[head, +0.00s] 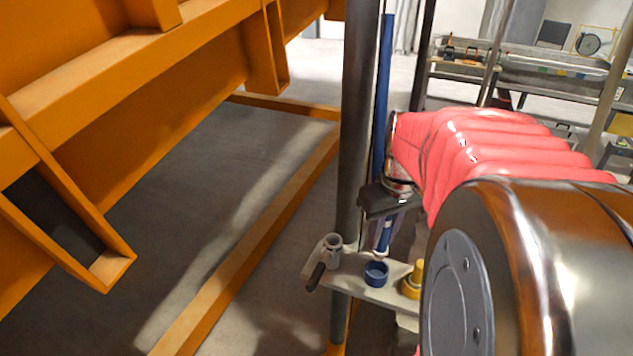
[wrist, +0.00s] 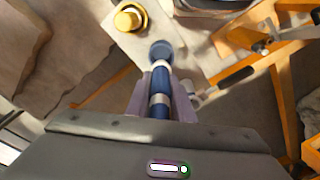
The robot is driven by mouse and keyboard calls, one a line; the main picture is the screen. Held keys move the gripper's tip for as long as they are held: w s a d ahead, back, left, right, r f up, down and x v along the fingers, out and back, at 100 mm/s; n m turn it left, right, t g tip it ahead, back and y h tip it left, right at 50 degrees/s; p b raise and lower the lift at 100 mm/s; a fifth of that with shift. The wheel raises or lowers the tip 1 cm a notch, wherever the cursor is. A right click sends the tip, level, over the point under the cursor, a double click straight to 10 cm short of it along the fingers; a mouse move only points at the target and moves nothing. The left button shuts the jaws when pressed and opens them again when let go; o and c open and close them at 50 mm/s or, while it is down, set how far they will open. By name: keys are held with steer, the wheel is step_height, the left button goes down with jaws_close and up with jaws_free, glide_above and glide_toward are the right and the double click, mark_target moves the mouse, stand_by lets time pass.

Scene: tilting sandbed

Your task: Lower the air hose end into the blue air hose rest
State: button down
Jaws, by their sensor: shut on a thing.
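The air hose (head: 386,100) is a long blue tube running down from above, upright, with white bands near its lower end. My gripper (head: 385,202) is shut on it near that end. In the wrist view the hose end (wrist: 160,83) lies between the two fingers of my gripper (wrist: 161,98). The blue air hose rest (head: 376,274) is a short round open cup on a pale plate. The hose's white tip shows just above its rim in the head view. In the wrist view the rest (wrist: 162,51) lies in line beyond the tip; I cannot tell the exact gap.
A dark upright post (head: 357,120) stands close left of the hose. A large orange frame (head: 120,90) fills the left.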

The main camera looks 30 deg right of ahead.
mark_target(379, 251)
steer(key=shift+f, duration=2.55)
steer(key=c, duration=1.5)
jaws_free()
steer(key=shift+o, duration=0.2)
steer(key=r, duration=0.4)
steer(key=s+r, duration=0.1)
steer(key=r, duration=0.8)
steer(key=shift+s+a+r, duration=0.1)
steer(key=shift+s+r, duration=0.2)
steer(key=shift+s, duration=0.05)
steer(key=shift+w, duration=0.1)
